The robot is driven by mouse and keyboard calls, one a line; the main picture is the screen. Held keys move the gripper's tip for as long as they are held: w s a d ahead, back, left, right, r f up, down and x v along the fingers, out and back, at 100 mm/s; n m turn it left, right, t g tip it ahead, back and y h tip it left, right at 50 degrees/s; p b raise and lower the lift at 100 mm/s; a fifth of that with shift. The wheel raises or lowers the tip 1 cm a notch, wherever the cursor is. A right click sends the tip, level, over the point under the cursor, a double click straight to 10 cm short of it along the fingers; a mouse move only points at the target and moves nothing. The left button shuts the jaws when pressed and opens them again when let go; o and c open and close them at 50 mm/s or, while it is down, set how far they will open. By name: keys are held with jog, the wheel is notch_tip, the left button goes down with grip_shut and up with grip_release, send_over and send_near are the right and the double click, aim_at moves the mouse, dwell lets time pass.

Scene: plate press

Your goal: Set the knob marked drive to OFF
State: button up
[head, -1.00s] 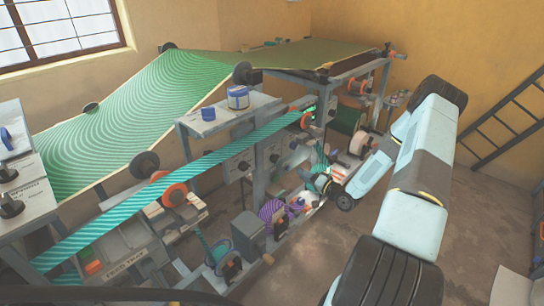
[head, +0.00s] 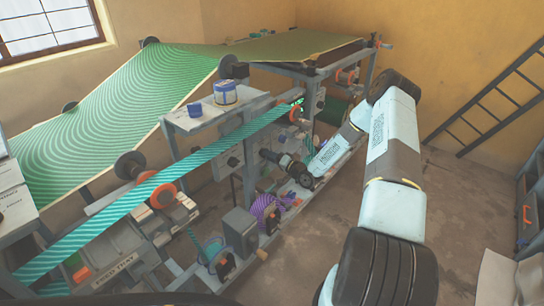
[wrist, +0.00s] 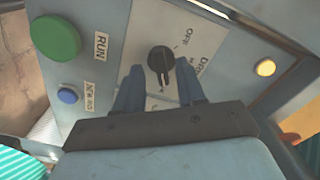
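In the wrist view, the drive knob (wrist: 160,59) is a black round knob with a bar grip, on a pale plate (wrist: 158,104) on a grey panel. The plate reads OFF above right of the knob and DRIVE at its right. A pale mark shows at the bar's lower end, away from the word OFF. My gripper (wrist: 159,78) is open, with blue-grey fingers to the lower left and lower right of the knob. Whether they touch it, I cannot tell. In the head view my gripper (head: 265,155) is at the press panel, and the knob is hidden.
A green RUN button (wrist: 55,38), a small blue button (wrist: 68,96) and a yellow lamp (wrist: 265,68) flank the knob. In the head view, a striped web (head: 215,150) runs past the panel, and a shelf with a blue-banded tin (head: 224,93) is above.

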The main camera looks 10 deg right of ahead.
jog(key=shift+w+a, duration=0.35)
jog(key=shift+w, duration=0.1)
jog(key=shift+c, duration=0.3)
